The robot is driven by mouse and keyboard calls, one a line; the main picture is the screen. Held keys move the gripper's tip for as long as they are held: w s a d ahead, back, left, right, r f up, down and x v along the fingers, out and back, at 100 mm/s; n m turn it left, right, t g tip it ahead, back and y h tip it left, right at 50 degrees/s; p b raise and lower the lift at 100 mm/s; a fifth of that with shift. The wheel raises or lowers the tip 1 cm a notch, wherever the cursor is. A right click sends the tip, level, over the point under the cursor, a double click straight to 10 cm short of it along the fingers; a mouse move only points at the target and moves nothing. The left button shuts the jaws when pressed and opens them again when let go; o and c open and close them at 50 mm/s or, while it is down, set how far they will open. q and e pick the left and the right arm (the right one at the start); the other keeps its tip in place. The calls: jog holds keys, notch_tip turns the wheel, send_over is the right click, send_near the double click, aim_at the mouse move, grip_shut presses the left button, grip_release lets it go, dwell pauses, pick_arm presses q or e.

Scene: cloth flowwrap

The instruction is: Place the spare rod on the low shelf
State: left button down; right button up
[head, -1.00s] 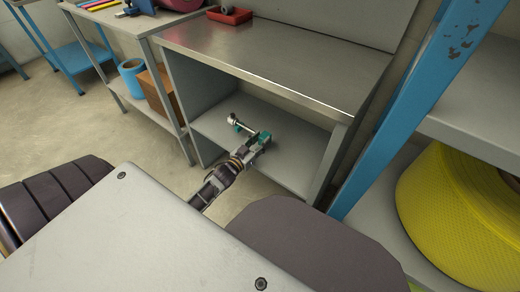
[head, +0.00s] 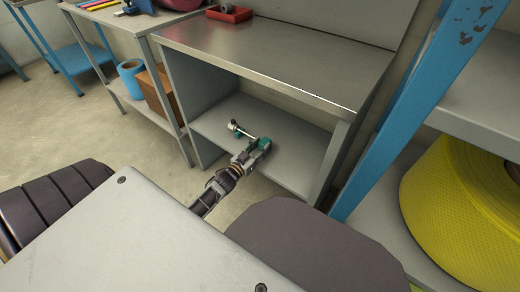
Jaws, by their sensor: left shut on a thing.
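The spare rod (head: 238,129) is a short, shiny metal rod with a thicker end at the upper left. My left gripper (head: 258,146), with green fingers, is shut on its near right end. The gripper and rod are inside the opening of the metal bench, over the low shelf (head: 290,165). I cannot tell whether the rod touches the shelf surface. My right gripper is not in view.
The steel bench top (head: 280,62) overhangs the low shelf, with side panels left and right. A red tray (head: 229,14) sits on top. A blue post (head: 415,110) and a yellow roll (head: 465,205) stand at right. The low shelf is otherwise clear.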

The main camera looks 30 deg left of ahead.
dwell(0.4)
pick_arm(q)
jog(key=c, duration=1.4)
grip_release()
jog(key=shift+f, duration=0.15)
jog(key=o, duration=0.4)
jog(key=shift+o, duration=0.2)
jog(key=shift+s, duration=0.1)
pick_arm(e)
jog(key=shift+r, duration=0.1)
pick_arm(q)
jog(key=s+a+p, duration=0.1)
jog(key=s+p, duration=0.3)
jog(key=s, duration=0.7)
jog(key=shift+s, duration=0.4)
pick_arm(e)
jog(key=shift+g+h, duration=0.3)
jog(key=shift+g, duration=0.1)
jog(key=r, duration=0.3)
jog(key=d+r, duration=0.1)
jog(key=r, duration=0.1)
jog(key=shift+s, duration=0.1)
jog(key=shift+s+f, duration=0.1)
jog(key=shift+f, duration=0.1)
pick_arm(q)
jog(key=shift+d, duration=0.1)
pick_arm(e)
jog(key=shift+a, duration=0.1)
